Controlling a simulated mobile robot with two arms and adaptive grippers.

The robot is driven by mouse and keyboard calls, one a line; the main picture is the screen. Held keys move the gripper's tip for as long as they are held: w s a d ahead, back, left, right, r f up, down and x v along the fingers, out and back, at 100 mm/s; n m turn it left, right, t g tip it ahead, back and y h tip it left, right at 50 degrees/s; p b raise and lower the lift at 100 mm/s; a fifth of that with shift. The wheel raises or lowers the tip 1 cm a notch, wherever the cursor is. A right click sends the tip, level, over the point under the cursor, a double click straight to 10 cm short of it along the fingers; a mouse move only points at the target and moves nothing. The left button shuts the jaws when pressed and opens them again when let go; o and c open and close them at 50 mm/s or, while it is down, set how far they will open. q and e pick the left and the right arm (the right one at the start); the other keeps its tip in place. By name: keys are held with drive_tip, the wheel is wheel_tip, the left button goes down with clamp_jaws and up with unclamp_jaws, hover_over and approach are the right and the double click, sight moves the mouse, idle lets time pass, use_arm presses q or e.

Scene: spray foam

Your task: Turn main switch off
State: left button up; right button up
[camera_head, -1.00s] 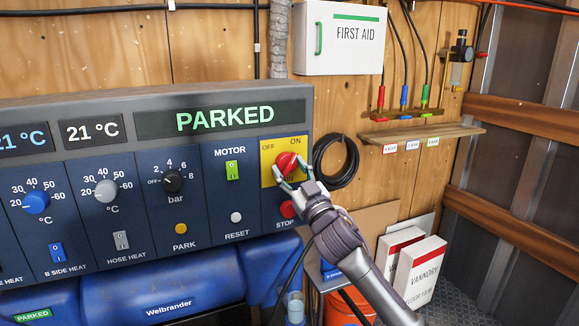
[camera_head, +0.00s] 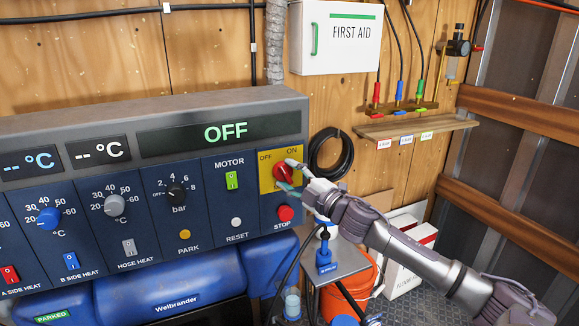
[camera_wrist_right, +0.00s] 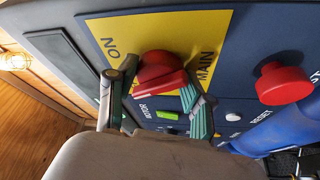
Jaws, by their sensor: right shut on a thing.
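The main switch (camera_head: 283,173) is a red rotary knob on a yellow plate (camera_head: 266,184) marked OFF and ON, at the right end of the control panel. The panel's large display (camera_head: 222,133) reads OFF in green. My right gripper (camera_head: 290,175) is at the knob, coming from the right, with its fingers shut on it. The right wrist view shows the red knob (camera_wrist_right: 157,68) between the two fingers, its handle turned toward the right finger. My left gripper is not in view.
A red STOP button (camera_head: 285,213) sits just below the yellow plate, close under my right gripper. The green MOTOR switch (camera_head: 232,180) is to the left. A first aid box (camera_head: 336,38) hangs above, and an orange bucket (camera_head: 352,285) stands below.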

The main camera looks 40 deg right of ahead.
drive_tip(key=n+p, duration=0.1)
drive_tip(key=n+g+p, duration=0.1)
drive_tip(key=n+p, duration=0.1)
drive_tip(key=shift+r, duration=0.35)
drive_tip(key=shift+n+g+p, duration=0.4)
drive_tip(key=shift+n+p, duration=0.15)
drive_tip(key=shift+n, duration=0.15)
drive_tip(key=shift+o, duration=0.2)
drive_tip(key=shift+f, duration=0.1)
drive_tip(key=o, duration=1.1)
drive_tip(key=shift+o, duration=0.2)
